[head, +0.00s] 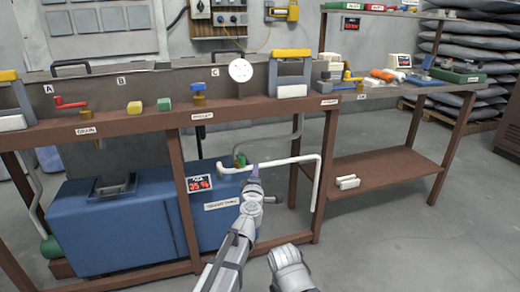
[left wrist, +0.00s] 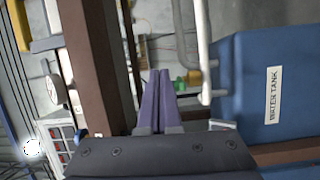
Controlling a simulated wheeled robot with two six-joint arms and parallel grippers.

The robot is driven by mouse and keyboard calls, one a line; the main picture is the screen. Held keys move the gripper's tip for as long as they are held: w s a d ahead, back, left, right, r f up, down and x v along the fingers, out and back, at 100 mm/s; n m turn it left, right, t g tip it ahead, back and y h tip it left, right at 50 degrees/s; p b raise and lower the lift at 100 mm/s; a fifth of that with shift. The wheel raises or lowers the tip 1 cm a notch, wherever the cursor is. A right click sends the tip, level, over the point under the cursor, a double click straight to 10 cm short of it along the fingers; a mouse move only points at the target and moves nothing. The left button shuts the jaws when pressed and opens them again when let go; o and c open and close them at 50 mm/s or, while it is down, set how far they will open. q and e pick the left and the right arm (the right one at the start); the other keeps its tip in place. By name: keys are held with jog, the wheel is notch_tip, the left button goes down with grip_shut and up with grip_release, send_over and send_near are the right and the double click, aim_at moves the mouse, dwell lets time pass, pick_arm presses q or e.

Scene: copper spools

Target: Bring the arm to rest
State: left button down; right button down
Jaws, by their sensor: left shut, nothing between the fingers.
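My left gripper (head: 254,174) is in the lower middle of the head view, in front of the workbench and the blue water tank (head: 120,225). Its purple fingers point away from me, near a white pipe (head: 290,160). In the left wrist view the two purple fingers (left wrist: 158,95) lie side by side, shut, with nothing between them. The tank (left wrist: 235,90) and pipe (left wrist: 204,50) lie to their right there. A grey link of mine shows at the bottom of the head view. My right gripper is not in view.
A side table (head: 440,82) with tools and a lower shelf (head: 385,172) stands right. Grey floor (head: 400,250) is clear at the lower right.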

pick_arm(q)
jog(key=s+d+f+m+g+h, duration=0.3)
jog(key=s+f+m+g+h, duration=0.45)
jog(key=s+f+m, duration=0.55)
jog(key=s+a+f+m+g+y, duration=0.2)
jog(key=s+a+f+g+y, duration=0.25)
jog(key=s+a, duration=0.35)
jog(key=s+a+f+m+g+y, duration=0.2)
jog(key=s+a+f+g+y, duration=0.15)
jog(key=s+a+g, duration=0.55)
jog(key=s+d+r+m+t+p, duration=0.1)
jog(key=s+d+r+m+p, duration=0.15)
jog(key=d, duration=0.35)
jog(key=s+d+r+m+t+p, duration=0.1)
jog(key=s+d+m+t+p, duration=0.1)
jog(key=s+d, duration=0.35)
notch_tip(320, 180, up, 38)
jog(key=w+d+p, duration=0.1)
jog(key=p, duration=3.7)
jog(key=shift+d+y, duration=0.2)
jog(key=shift+y, duration=0.15)
